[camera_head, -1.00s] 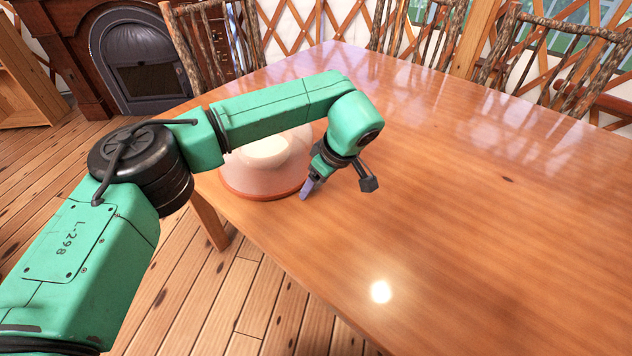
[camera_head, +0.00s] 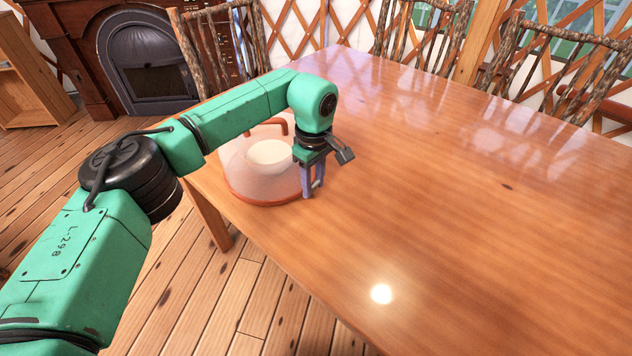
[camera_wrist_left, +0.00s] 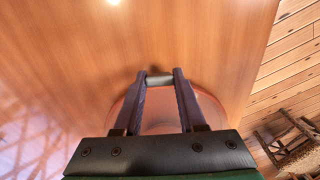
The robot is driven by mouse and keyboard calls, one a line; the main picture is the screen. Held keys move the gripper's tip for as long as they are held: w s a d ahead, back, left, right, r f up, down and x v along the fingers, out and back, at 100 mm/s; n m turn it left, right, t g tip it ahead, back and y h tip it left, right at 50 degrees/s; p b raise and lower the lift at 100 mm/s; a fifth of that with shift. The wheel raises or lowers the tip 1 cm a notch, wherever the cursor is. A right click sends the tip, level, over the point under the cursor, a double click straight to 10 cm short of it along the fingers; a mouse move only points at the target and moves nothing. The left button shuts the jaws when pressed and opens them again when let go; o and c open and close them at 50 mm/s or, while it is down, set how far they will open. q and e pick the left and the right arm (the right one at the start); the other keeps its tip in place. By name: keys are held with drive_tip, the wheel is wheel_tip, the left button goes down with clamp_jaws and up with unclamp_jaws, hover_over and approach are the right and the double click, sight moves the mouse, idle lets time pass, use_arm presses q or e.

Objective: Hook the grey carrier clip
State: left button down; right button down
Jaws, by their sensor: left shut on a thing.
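A cake carrier with a clear dome (camera_head: 238,165) and an orange-brown base (camera_head: 262,201) stands near the left edge of the table. A pale round thing (camera_head: 270,153) shows inside it. My left gripper (camera_head: 313,192) points down at the carrier's right side. In the left wrist view, its two fingers are shut on a small grey piece (camera_wrist_left: 160,79), seemingly the carrier clip, just at the carrier's rim (camera_wrist_left: 214,108). The head view hides the clip behind the fingers, and I cannot tell whether it is hooked. My right gripper is not in view.
The wooden table (camera_head: 450,230) is clear to the right of the carrier. A brown handle (camera_head: 280,121) tops the dome, close to my left arm. Stick-backed chairs (camera_head: 425,35) stand along the far side, and a fireplace (camera_head: 150,65) stands at the back left.

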sight(314, 182)
use_arm(q)
drive_tip(key=shift+d, duration=0.1)
drive_tip(key=shift+c, duration=2.4)
unclamp_jaws()
wheel_tip(314, 182, up, 15)
drive_tip(key=shift+f, duration=0.2)
